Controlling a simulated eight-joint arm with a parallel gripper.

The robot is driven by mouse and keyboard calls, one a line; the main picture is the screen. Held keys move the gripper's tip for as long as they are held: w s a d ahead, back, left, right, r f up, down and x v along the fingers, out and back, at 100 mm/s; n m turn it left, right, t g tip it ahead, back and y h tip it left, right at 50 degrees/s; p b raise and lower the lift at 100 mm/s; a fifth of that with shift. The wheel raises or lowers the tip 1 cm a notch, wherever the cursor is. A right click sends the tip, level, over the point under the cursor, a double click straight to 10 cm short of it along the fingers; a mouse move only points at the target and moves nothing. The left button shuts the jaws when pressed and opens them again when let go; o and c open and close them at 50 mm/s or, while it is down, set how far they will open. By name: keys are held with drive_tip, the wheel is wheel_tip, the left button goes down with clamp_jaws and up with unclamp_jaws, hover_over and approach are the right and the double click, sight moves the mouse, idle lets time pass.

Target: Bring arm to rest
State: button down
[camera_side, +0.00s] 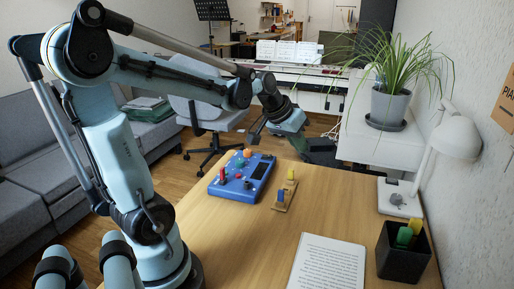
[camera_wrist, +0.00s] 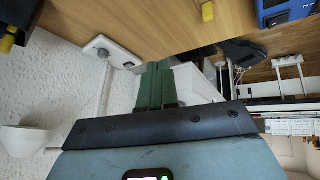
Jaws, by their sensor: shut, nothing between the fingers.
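My arm reaches over the wooden table (camera_side: 225,235) from the left in the side view. My gripper (camera_side: 256,132) is above the table's far side, well clear of the blue panel with coloured knobs (camera_side: 262,170) below it. In the wrist view my gripper (camera_wrist: 155,72) has its green fingers together, with nothing between them. The fingers touch nothing that I can see. The blue panel also shows at the top right corner of the wrist view (camera_wrist: 285,12).
A small wooden board with pegs (camera_side: 281,206), a printed sheet (camera_side: 328,264) and a black pen cup (camera_side: 403,264) lie or stand on the table. A white lamp (camera_side: 454,138) and a potted plant (camera_side: 390,106) are at the right. A digital piano (camera_side: 300,75) stands behind.

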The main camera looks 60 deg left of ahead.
drive_tip(key=s+d+f+m, duration=0.1)
drive_tip(key=s+d+m, duration=0.1)
drive_tip(key=s+d, duration=0.2)
drive_tip(key=s+d+f+m, duration=0.1)
drive_tip(key=s+d+m, duration=0.1)
drive_tip(key=s+d, duration=0.3)
drive_tip(key=d, duration=0.4)
drive_tip(key=shift+d, duration=0.35)
drive_tip(key=shift+f, duration=0.1)
